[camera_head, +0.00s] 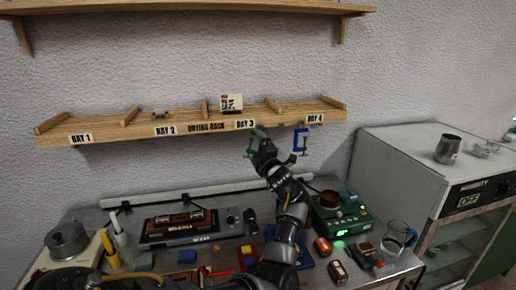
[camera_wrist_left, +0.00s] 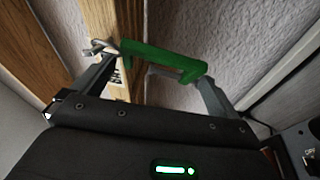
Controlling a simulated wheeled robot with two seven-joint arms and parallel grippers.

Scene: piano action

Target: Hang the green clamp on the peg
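The green clamp (camera_wrist_left: 165,60) spans the gap between the two fingers of my left gripper (camera_wrist_left: 155,85) in the left wrist view, touching both. In the head view, my left gripper (camera_head: 259,145) is raised just in front of and below the shelf edge, near the third bay label, with a bit of the green clamp (camera_head: 251,154) showing beside it. A blue clamp (camera_head: 300,140) hangs at the shelf's front edge, to the right. A small metallic part (camera_wrist_left: 98,47) shows near the left finger in the wrist view; I cannot tell whether it is a peg. My right gripper is not in view.
The wooden drying rack shelf (camera_head: 190,127) runs along the wall, with a small card (camera_head: 231,103) on it. A white cabinet (camera_head: 405,165) stands at the right.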

